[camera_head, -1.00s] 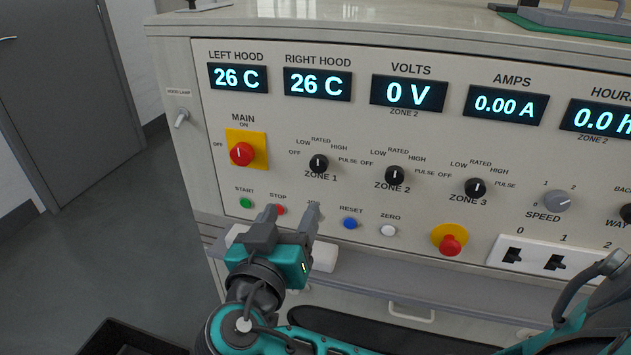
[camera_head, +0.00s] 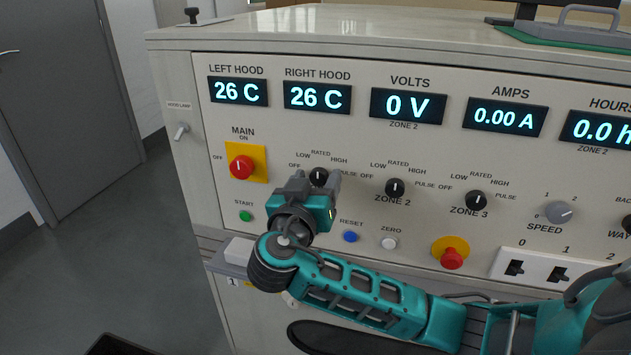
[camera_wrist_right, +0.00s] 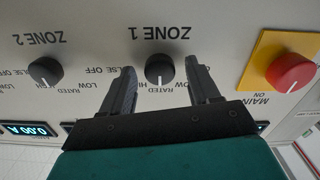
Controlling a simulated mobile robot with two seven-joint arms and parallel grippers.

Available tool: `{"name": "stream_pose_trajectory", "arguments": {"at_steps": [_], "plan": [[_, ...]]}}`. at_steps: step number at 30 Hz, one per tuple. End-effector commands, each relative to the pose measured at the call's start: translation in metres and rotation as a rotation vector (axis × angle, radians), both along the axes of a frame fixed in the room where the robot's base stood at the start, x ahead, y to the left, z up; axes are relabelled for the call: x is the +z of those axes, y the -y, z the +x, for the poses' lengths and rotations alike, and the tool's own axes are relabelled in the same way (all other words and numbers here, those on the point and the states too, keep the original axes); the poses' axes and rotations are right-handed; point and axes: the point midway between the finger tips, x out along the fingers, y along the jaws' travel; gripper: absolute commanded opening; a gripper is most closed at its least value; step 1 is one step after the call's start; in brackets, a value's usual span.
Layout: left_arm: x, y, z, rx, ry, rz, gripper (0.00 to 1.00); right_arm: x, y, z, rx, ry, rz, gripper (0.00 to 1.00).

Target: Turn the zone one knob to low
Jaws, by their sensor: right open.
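The zone 1 knob (camera_head: 318,176) is a black dial on the cream panel, partly hidden behind my right gripper (camera_head: 317,179) in the head view. In the right wrist view, which is upside down, the knob (camera_wrist_right: 160,68) shows between the two fingers of my right gripper (camera_wrist_right: 160,72). The fingers are open, one on each side with a visible gap; contact is not seen. The knob's white mark points toward the labels, about at RATED, between LOW and HIGH. My left gripper is not in view.
The zone 2 knob (camera_head: 395,188) and zone 3 knob (camera_head: 475,201) sit to the right. The red main switch (camera_head: 241,167) is on the left. Below are the green start button (camera_head: 246,216), blue reset button (camera_head: 351,237) and red stop-type knob (camera_head: 452,258).

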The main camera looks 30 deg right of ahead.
Motion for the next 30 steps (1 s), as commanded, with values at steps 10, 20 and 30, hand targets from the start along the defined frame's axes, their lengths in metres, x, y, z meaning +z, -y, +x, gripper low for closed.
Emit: {"name": "stream_pose_trajectory", "arguments": {"at_steps": [10, 20, 30], "plan": [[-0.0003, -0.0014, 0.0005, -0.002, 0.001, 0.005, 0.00, 0.0001, 0.0005, 0.0003, 0.000, 0.000, 0.000, 0.51], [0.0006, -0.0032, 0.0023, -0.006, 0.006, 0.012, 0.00, 0.0000, 0.0004, 0.0002, 0.000, 0.000, 0.000, 0.20], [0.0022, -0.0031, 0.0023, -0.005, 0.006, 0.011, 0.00, 0.0003, 0.0002, 0.0000, -0.001, -0.010, -0.006, 0.05]]}}
